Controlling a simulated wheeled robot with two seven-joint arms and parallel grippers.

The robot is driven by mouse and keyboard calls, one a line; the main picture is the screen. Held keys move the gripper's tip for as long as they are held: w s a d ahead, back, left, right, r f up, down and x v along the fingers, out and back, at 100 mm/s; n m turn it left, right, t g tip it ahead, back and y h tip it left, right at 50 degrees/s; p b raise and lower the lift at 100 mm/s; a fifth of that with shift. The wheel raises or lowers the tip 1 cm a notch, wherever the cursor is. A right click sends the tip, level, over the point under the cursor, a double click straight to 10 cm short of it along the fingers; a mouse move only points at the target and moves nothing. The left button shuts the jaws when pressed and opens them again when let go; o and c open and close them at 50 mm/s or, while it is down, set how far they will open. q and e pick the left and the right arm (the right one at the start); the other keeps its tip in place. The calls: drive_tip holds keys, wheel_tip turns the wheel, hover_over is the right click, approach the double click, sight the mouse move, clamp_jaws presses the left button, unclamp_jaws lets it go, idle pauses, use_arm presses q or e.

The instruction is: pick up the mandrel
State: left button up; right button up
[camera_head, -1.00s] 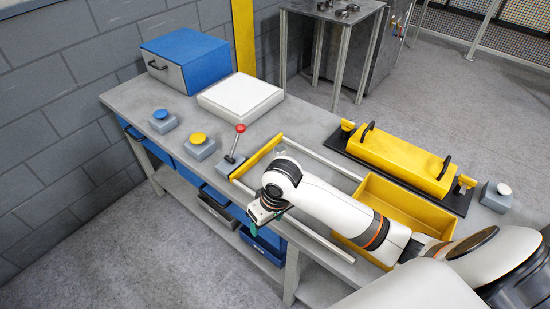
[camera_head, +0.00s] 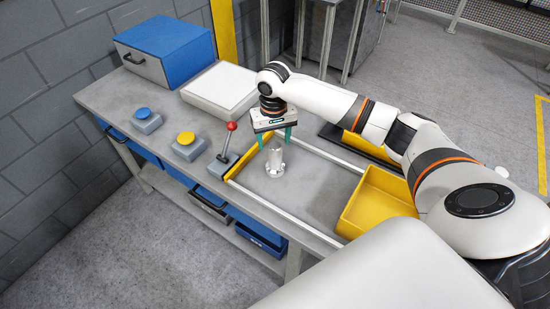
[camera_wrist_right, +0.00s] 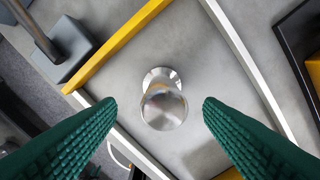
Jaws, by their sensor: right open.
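The mandrel (camera_head: 275,160) is a shiny metal cylinder on a wider round base. It stands upright on the grey bench inside the frame of pale rails. It also shows in the right wrist view (camera_wrist_right: 163,104), seen from above. My right gripper (camera_head: 274,143) points down just above the mandrel, with its green fingers apart. In the right wrist view my right gripper (camera_wrist_right: 160,105) has one finger on each side of the mandrel, with clear gaps and no contact visible. My left gripper is not in view.
A red-knobbed lever (camera_head: 228,142) stands left of the mandrel, beside a yellow bar (camera_head: 254,152). A yellow bin (camera_head: 372,206) is to the right. A white pad (camera_head: 220,88), a blue box (camera_head: 168,50) and blue and yellow buttons are on the left part of the bench.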

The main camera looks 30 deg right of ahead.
sight(275, 152)
drive_tip(key=shift+s+d+f+p, duration=0.1)
drive_tip(key=shift+f+p, duration=0.2)
drive_tip(key=shift+f, duration=1.15)
drive_tip(key=shift+s+f+p, duration=0.1)
drive_tip(key=shift+f+p, duration=0.2)
drive_tip(key=shift+f, duration=1.15)
drive_tip(key=shift+w+r, duration=0.1)
drive_tip(key=c, duration=1.3)
